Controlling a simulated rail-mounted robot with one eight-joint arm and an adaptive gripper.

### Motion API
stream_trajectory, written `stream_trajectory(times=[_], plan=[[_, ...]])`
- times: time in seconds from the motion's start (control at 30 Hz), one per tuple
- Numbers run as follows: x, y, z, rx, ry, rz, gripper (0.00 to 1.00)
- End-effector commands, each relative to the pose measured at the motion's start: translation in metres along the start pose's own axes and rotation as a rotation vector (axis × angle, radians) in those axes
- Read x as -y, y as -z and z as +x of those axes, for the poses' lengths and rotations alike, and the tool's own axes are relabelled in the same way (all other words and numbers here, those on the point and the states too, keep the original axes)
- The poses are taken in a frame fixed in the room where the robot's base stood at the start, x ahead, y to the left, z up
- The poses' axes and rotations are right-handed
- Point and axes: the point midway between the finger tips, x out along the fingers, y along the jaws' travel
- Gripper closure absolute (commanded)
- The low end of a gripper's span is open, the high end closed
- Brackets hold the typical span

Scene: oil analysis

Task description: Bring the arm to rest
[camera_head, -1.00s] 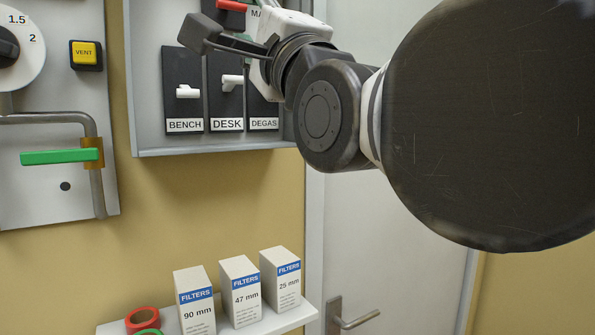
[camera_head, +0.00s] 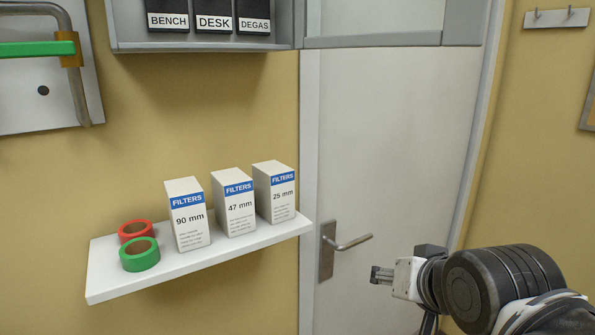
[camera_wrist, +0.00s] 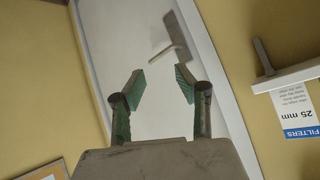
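My gripper (camera_head: 382,275) is at the lower right of the head view, in front of the white door and pointing left. It also shows in the wrist view (camera_wrist: 158,84), where its two fingers stand apart with nothing between them. It is open and empty. My arm is folded low at the right edge of the head view. The gripper appears to touch nothing.
A white shelf (camera_head: 100,281) carries three filter boxes (camera_head: 190,222), a red tape roll (camera_head: 135,228) and a green tape roll (camera_head: 140,255). The door handle (camera_head: 345,243) is left of my gripper. A switch panel (camera_head: 200,42) and a green-handled valve (camera_head: 38,49) are above.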

Motion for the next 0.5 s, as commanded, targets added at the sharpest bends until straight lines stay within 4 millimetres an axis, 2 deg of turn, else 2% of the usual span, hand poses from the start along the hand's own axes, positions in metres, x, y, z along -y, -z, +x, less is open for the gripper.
stream_trajectory(times=[0.03,0.1,0.2,0.3,0.5], plan=[[-0.018,-0.025,0.006,0.049,-0.035,-0.040,0.69],[-0.037,-0.053,0.008,0.119,-0.068,-0.096,0.69],[-0.055,-0.083,0.009,0.194,-0.096,-0.155,0.69],[-0.065,-0.100,0.009,0.239,-0.107,-0.190,0.69],[-0.068,-0.106,0.008,0.258,-0.111,-0.205,0.69]])
